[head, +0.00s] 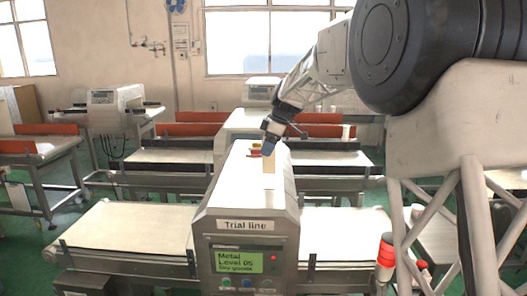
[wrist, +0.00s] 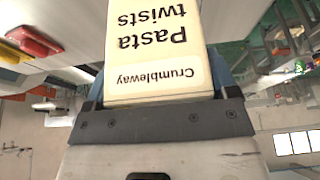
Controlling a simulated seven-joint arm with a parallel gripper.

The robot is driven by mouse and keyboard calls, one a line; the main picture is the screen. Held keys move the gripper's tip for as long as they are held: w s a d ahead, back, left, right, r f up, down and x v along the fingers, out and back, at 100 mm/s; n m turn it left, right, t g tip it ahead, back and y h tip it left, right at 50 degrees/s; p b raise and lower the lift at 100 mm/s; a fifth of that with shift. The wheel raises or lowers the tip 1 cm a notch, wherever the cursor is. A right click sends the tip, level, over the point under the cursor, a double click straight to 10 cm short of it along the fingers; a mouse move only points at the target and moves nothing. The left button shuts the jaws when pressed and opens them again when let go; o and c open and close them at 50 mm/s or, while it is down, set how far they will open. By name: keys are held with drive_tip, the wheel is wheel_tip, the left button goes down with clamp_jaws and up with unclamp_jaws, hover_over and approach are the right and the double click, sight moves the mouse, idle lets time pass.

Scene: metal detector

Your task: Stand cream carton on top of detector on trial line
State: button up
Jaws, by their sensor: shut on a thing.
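My gripper (head: 270,147) is shut on the cream carton (head: 269,164), above the top of the detector marked "Trial line" (head: 229,190). In the wrist view the carton (wrist: 155,45) fills the space between the fingers. Its print, "Pasta twists" and "Crumbleway", reads upside down there. In the head view the carton looks upright, with its upper end hidden by the gripper. I cannot tell whether its base touches the detector top. The detector's front has a green display (head: 236,262) reading "Metal Level 05".
Conveyor belts (head: 130,226) run out on both sides. A red and white beacon (head: 386,250) stands at front right. Other detector lines stand behind.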

drive_tip(key=w+a, duration=0.1)
drive_tip(key=w, duration=0.5)
drive_tip(key=shift+w+a+f, duration=0.3)
drive_tip(key=shift+f, duration=1.8)
drive_tip(key=shift+f, duration=0.1)
drive_tip(key=o, duration=0.9)
drive_tip(key=v, duration=1.2)
